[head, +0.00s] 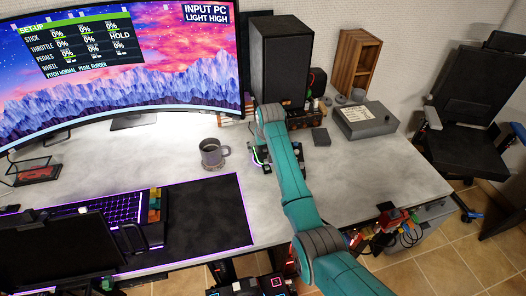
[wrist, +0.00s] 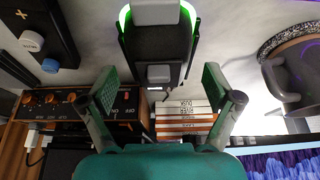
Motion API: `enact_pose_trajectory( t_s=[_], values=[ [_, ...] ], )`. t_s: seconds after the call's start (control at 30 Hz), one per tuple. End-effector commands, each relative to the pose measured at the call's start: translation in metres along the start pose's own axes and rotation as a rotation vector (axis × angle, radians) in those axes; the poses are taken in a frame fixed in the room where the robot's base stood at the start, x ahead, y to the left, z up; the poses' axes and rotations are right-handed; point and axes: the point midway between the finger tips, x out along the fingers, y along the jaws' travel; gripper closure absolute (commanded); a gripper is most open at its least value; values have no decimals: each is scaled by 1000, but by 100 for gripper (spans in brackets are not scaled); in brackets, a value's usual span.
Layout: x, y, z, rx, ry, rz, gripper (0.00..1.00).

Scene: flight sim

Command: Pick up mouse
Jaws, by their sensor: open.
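A dark device with glowing green edges and grey parts, which looks like the mouse (wrist: 150,42), lies on the desk at the top middle of the wrist view. My gripper (wrist: 160,85) is open, with one finger on each side below it in that view. Nothing is held between the fingers. In the head view, the glowing mouse (head: 257,157) is partly hidden by my teal arm, whose end is above it. Whether a finger touches it cannot be told.
A dark mug (head: 211,153) stands left of the mouse. A black speaker (head: 280,58) stands behind, with books (wrist: 185,118) beside its orange-lit unit. A grey box (head: 366,120) sits to the right. A dark mat (head: 205,218) and keyboard (head: 110,207) lie in front.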

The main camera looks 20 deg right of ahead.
Motion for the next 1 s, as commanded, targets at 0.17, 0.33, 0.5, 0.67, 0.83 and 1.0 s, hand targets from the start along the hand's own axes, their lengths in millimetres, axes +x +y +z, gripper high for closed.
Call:
enact_pose_trajectory(
  t_s=[0.17, 0.33, 0.5, 0.67, 0.83, 1.0],
  values=[
    [0, 0, 0, 0, 0, 0, 15],
    [0, 0, 0, 0, 0, 0, 58],
    [-1, 0, 0, 0, 0, 0, 83],
    [-1, 0, 0, 0, 0, 0, 83],
    [-12, 0, -6, 0, 3, 0, 83],
    [-41, 0, -18, 0, 5, 0, 83]
  ],
)
